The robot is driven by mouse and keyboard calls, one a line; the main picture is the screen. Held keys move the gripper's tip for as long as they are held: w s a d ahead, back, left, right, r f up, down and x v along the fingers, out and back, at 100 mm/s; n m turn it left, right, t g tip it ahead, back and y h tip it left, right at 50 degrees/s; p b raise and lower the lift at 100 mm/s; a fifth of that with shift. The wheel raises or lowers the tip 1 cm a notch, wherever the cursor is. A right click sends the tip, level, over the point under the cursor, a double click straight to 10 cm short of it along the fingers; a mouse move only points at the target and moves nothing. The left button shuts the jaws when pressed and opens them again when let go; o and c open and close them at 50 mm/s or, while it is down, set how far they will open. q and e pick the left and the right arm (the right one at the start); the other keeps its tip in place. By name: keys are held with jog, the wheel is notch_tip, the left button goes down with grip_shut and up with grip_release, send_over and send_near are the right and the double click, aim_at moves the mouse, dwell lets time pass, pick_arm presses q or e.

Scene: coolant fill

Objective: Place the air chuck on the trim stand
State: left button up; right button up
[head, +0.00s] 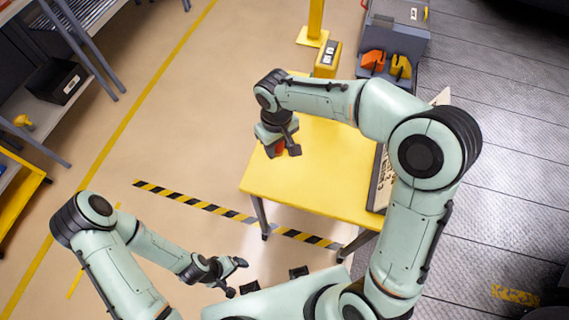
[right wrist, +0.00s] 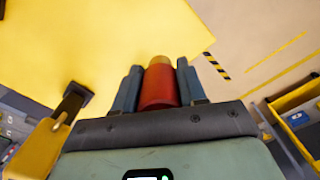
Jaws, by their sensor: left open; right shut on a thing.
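My right gripper (head: 281,149) is shut on a red cylinder with a brass-coloured tip, apparently the air chuck (head: 279,146). In the right wrist view the air chuck (right wrist: 158,87) sits between the two fingers (right wrist: 160,90), its tip pointing away from the palm. The gripper is over the left part of a yellow-topped table (head: 320,180), probably the trim stand; its top also shows in the right wrist view (right wrist: 90,40). The gap between chuck and tabletop cannot be judged. My left gripper (head: 238,276) is open and empty, low in front of the table.
A yellow block with a label (head: 327,60) stands beyond the table's back edge, near a yellow post (head: 315,20). A grey cabinet (head: 396,35) carries orange and yellow items. A light panel (head: 383,178) is at the table's right edge, partly behind my arm. The tabletop's middle looks clear.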

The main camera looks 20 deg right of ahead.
aim_at(279, 176)
notch_tip(279, 176, down, 15)
jog(key=shift+w+f+b, duration=0.1)
jog(key=shift+b, duration=0.35)
pick_arm(q)
jog(key=shift+s+f, duration=0.4)
jog(key=shift+f, duration=0.3)
pick_arm(e)
jog(key=shift+f, duration=0.15)
jog(key=o, duration=0.6)
jog(key=shift+o, duration=1.2)
pick_arm(q)
jog(key=shift+s+f, duration=0.1)
jog(key=shift+f, duration=0.1)
